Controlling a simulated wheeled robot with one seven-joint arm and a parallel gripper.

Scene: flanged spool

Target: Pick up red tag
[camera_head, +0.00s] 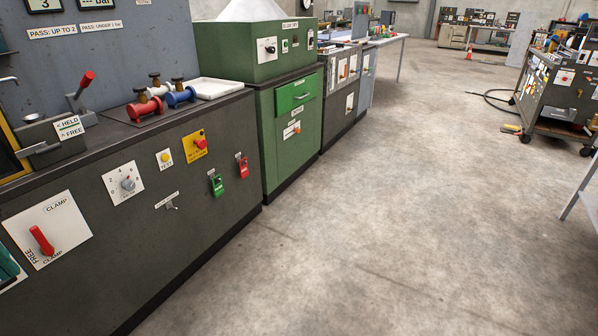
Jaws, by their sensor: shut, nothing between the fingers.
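A red tag (243,168) hangs on the front face of the dark grey cabinet (120,225), near its right end. It looks like a small padlock-shaped tag; its fine detail is too small to tell. A similar green tag (217,185) hangs to its left and a little lower in the picture. My gripper is not in this view, so nothing shows between it and the red tag.
Red and blue flanged spools (181,96) and a white tray (207,88) are on the cabinet top. Knobs and switches cover its front, including a red clamp lever (41,241). A green machine (285,130) adjoins at right. Open concrete floor (380,210) lies in front.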

